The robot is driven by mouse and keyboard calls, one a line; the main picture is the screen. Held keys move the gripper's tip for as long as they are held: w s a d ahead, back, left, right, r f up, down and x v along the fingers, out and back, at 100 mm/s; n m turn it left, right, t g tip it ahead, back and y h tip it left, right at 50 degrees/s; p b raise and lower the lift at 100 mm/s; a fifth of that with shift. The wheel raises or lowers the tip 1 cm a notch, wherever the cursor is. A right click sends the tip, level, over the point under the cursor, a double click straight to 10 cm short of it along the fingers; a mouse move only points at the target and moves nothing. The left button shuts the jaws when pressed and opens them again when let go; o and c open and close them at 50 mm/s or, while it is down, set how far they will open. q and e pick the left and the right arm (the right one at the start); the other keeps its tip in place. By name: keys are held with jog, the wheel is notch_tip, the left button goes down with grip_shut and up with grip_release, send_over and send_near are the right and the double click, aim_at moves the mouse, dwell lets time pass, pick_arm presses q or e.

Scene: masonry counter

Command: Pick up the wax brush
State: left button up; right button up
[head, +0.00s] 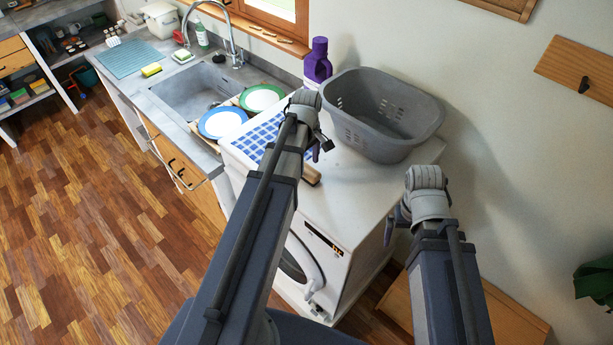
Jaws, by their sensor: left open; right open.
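A short wooden piece (311,175), possibly part of the wax brush, lies on the white top of the washing machine (345,205). My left arm hides much of it, so I cannot tell its full shape. My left gripper (322,150) is open and empty, above the machine top near the wooden piece. My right gripper (391,228) is open and empty at the right edge of the machine, apart from the wooden piece.
A grey laundry basket (381,125) and a purple bottle (317,62) stand at the back. A blue checked cloth (258,136) lies left of my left arm. Plates (222,122) stand by the sink (197,88). A wooden bench (515,318) is low on the right.

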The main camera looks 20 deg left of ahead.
aim_at(306, 168)
pick_arm(q)
notch_tip(306, 168, down, 3)
jog(key=shift+f+b, duration=0.15)
jog(key=shift+b, duration=1)
grip_shut()
